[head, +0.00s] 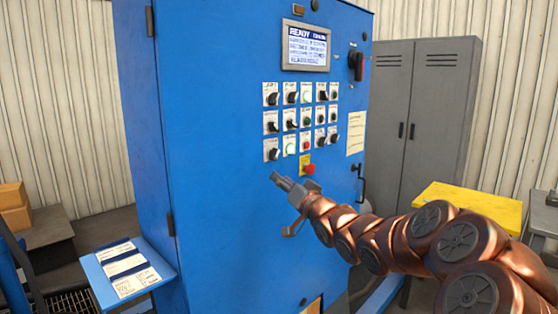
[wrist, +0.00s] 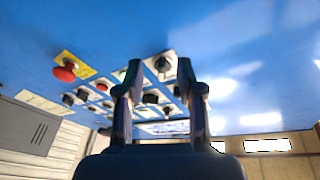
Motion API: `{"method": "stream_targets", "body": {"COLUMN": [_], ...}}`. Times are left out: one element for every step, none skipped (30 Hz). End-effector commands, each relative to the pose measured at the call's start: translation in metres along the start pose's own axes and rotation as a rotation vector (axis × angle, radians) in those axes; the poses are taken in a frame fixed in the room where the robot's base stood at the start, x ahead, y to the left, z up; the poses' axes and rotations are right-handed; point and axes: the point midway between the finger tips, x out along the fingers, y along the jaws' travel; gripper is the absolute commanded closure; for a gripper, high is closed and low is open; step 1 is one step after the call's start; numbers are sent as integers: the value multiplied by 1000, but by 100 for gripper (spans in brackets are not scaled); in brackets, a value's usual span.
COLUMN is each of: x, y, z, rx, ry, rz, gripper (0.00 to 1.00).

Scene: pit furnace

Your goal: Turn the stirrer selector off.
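The blue cabinet's front carries a panel of black selector knobs and buttons on white plates. Their labels are too small to read, so I cannot tell which one is the stirrer selector. The bottom-left selector (head: 271,155) has a black knob; in the wrist view a black selector knob (wrist: 162,64) on a white plate shows between my fingertips. My gripper (head: 277,178) is just below the panel's lower left corner. The wrist view shows the fingers of my gripper (wrist: 159,70) spread, with nothing held between them. Contact with the knob cannot be told.
A red emergency button (head: 309,169) on a yellow plate is right of my gripper; it also shows in the wrist view (wrist: 66,71). A screen (head: 306,46) and black rotary switch (head: 356,65) are higher. A document shelf (head: 126,272) juts out lower left. Grey lockers (head: 421,120) stand right.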

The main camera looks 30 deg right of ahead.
Motion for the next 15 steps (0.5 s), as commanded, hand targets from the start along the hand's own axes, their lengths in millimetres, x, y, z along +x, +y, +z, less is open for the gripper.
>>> {"method": "stream_targets", "body": {"x": [-3,-4,-6,-8,-9,-10,-10,-11,-10,-9,-7,-4,-2,1,5], "y": [7,8,8,9,9,9,9,8,8,8,7,7,6,6,5], "z": [-9,-14,-21,-24,-27,-31,-33,-34,-36,-37,-37,-38,-39,-39,-40], "rx": [16,22,31,35,38,41,43,44,45,46,46,45,45,45,44], "ry": [37,56,80,91,102,114,121,125,129,130,131,131,131,131,131], "rz": [-23,-39,-58,-70,-79,-91,-98,-103,-107,-109,-110,-110,-109,-109,-109], "gripper": [62,62,62,62,62,62,62,62,62,62,62,62,62,62,62]}}
